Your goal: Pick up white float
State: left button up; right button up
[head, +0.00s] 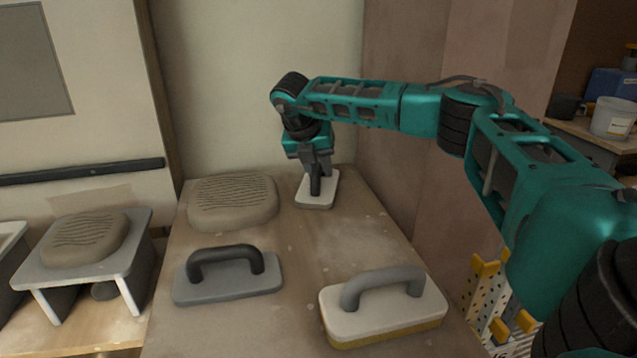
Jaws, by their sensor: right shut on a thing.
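A small white float (325,196) with a dark upright handle is at the back of the table, right of the plaster mound. My right gripper (316,178) points down and is shut on its handle. I cannot tell whether the float's base is touching the table. A larger white float (392,312) with a grey handle and a yellowish underside lies at the front right. A grey float (228,286) with a black handle lies at the front left. My left gripper is not in view.
The wooden table (300,262) has bare room between the floats. A ribbed plaster mound (233,200) sits at its back left. Another mound (84,238) rests on a small grey stand (75,275) at left. Walls stand close behind. A white bucket (613,118) is far right.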

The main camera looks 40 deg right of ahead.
grip_shut()
jog(key=shift+r, duration=0.1)
pick_arm(q)
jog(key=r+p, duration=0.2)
jog(key=p, duration=0.1)
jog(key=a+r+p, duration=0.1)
jog(key=p, duration=0.1)
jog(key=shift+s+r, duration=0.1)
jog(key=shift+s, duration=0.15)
pick_arm(e)
notch_tip(320, 180, up, 20)
jog(key=shift+o, duration=1.6)
grip_release()
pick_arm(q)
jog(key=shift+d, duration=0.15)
pick_arm(e)
jog(key=c, duration=0.4)
